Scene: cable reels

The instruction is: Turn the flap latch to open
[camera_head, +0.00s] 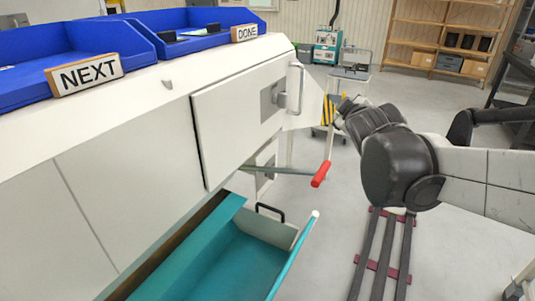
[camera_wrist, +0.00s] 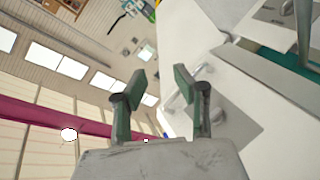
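The flap (camera_head: 235,115) is a white panel on the front of the white cabinet, and it looks closed. Near its right edge is the latch, a grey plate (camera_head: 271,101) with a small grey part beside a pale upright handle (camera_head: 298,88). My gripper (camera_head: 341,104) is to the right of the handle, apart from it. In the wrist view my gripper (camera_wrist: 161,82) has its two green-grey fingers spread with nothing between them. A grey plate (camera_wrist: 228,122) with a pale handle lies behind the right finger, which partly hides it; I cannot tell its exact turn.
A red-ended lever (camera_head: 321,174) sticks out below the flap. A teal drawer (camera_head: 235,262) stands open under it. Blue trays (camera_head: 75,50) with NEXT (camera_head: 85,74) and DONE (camera_head: 244,33) signs are on top.

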